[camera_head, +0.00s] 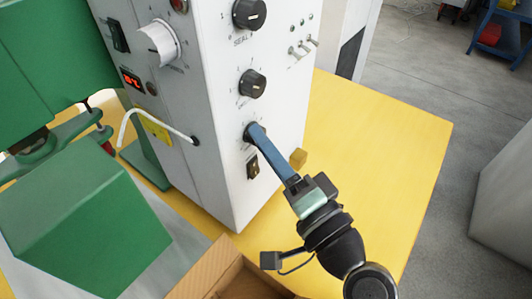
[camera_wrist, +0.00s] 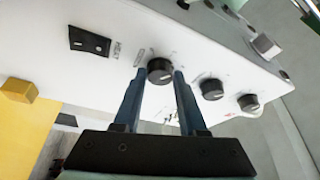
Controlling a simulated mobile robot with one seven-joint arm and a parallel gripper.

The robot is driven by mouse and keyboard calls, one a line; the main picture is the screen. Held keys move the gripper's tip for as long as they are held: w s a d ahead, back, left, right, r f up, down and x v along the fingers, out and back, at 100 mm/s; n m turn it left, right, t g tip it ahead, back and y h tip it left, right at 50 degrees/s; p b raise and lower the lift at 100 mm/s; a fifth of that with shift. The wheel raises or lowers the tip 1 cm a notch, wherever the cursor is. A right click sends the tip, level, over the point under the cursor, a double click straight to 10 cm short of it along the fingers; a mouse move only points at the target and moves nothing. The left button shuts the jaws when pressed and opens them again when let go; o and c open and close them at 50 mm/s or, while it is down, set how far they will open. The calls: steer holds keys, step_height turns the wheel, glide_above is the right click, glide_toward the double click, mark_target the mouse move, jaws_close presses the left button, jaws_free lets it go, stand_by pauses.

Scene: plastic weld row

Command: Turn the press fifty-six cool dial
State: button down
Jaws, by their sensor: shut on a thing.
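A white control box (camera_head: 222,150) carries three black dials in a column on its front face. The top dial (camera_head: 249,13) has a label that seems to read SEAL. The middle dial (camera_head: 252,83) has a label too small to read. My gripper (camera_head: 254,132) is shut on the lowest dial (camera_head: 248,137), just above a black switch; its blue fingers hide most of this dial and its label. In the wrist view the lowest dial (camera_wrist: 160,70) sits between my two fingertips, its pointer mark facing up to me. The other two dials (camera_wrist: 211,89) (camera_wrist: 248,102) stand free to the right.
A black rocker switch (camera_head: 252,167) sits just below the gripped dial. Metal toggles (camera_head: 303,47) are at the right. A green press (camera_head: 70,60) stands at left, and an open cardboard box (camera_head: 215,272) is in front. The yellow table (camera_head: 385,150) is clear at right.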

stand_by(0.4)
steer(key=shift+c, duration=2.4)
jaws_free()
steer(key=b+v, duration=0.2)
steer(key=v, duration=1.1)
steer(key=shift+s+f, duration=0.1)
steer(key=shift+f, duration=0.05)
